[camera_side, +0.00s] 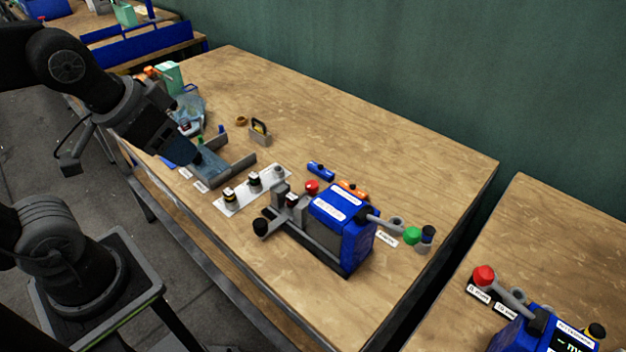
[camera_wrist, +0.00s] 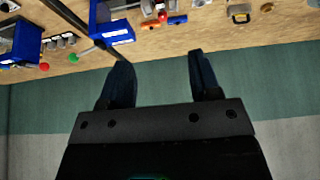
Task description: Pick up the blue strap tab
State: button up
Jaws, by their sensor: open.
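A small elongated blue piece (camera_side: 320,171), which appears to be the blue strap tab, lies flat on the wooden table behind the red knob of the blue press. My gripper (camera_side: 241,142) is open and empty at the left part of the table, to the left of the blue piece and apart from it. In the wrist view my two dark fingers (camera_wrist: 160,60) stand apart with only wall and table edge behind them.
The blue press (camera_side: 343,225) stands right of my gripper, with an orange piece (camera_side: 352,188) behind it. A white strip (camera_side: 240,200) bears small pieces. A grey block with a dark handle (camera_side: 260,132) lies near my fingers. The back of the table is clear.

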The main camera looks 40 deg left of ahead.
jog(key=w+a+r+n+g, duration=0.1)
jog(key=w+n, duration=0.2)
jog(key=w, duration=0.3)
jog(key=w+r+n+g, duration=0.1)
jog(key=w+r+n, duration=0.1)
jog(key=w, duration=0.4)
jog(key=n+g+h, duration=0.4)
jog(key=n+h, duration=0.1)
jog(key=n, duration=0.8)
send_over(320, 166)
jog(key=a, duration=0.3)
jog(key=f, duration=2.8)
jog(key=shift+s+d+f, duration=0.15)
jog(key=shift+s, duration=0.05)
jog(key=shift+y, duration=0.3)
jog(key=shift+w+d+x, duration=0.1)
jog(key=shift+w+x, duration=0.05)
jog(key=shift+x, duration=1.3)
jog(key=shift+w+d+x, duration=0.1)
jog(key=shift+w+x, duration=0.05)
jog(key=shift+x, duration=1.35)
